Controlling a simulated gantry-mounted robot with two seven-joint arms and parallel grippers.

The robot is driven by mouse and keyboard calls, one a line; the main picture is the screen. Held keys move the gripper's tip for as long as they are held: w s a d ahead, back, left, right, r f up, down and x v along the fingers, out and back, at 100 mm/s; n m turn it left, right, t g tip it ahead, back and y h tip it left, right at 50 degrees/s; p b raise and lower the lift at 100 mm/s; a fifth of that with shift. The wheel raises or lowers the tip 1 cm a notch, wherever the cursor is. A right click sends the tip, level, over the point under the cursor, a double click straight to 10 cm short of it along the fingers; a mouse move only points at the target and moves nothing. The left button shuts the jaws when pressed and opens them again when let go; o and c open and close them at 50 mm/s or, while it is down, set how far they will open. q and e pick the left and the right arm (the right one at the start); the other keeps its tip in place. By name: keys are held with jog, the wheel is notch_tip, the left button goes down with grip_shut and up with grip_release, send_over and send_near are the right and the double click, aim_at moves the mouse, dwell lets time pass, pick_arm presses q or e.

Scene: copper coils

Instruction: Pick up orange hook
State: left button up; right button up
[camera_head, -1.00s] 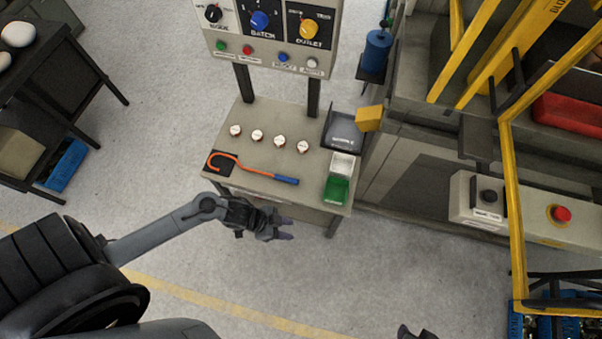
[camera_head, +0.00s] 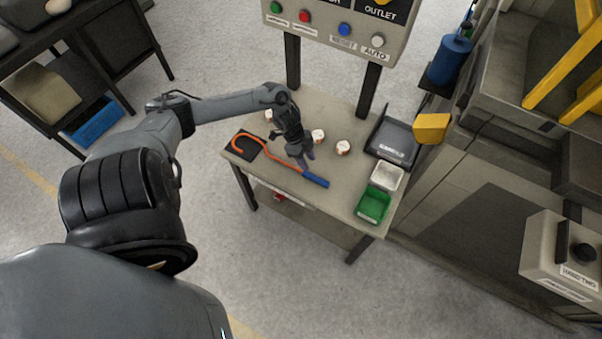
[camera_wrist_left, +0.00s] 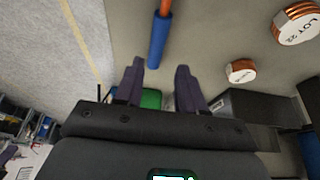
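The orange hook (camera_head: 270,153) lies on the small table, its curved end on a black pad at the left and its blue handle (camera_head: 314,180) toward the front right. My left gripper (camera_head: 304,162) is above the table, close to the hook's shaft near the handle. In the left wrist view the gripper (camera_wrist_left: 158,84) is open and empty, with two dark fingers apart. The blue handle (camera_wrist_left: 158,40) shows beyond the fingertips, nearer the left finger, not between them. My right gripper is not in view.
Copper coils (camera_head: 343,147) stand in a row behind the hook; one shows a lot label (camera_wrist_left: 298,22). At the right of the table are a dark tray (camera_head: 393,141), a white bin (camera_head: 387,177) and a green bin (camera_head: 373,205). A control panel (camera_head: 335,30) rises behind.

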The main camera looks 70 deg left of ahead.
aim_at(314, 177)
pick_arm(q)
jog(key=x, duration=0.3)
jog(key=shift+d+b, duration=0.1)
jog(key=shift+b, duration=0.2)
jog(key=shift+d+b+x, duration=0.2)
jog(key=shift+b+x, duration=0.6)
jog(key=shift+x, duration=1.95)
jog(key=shift+s, duration=0.1)
grip_shut()
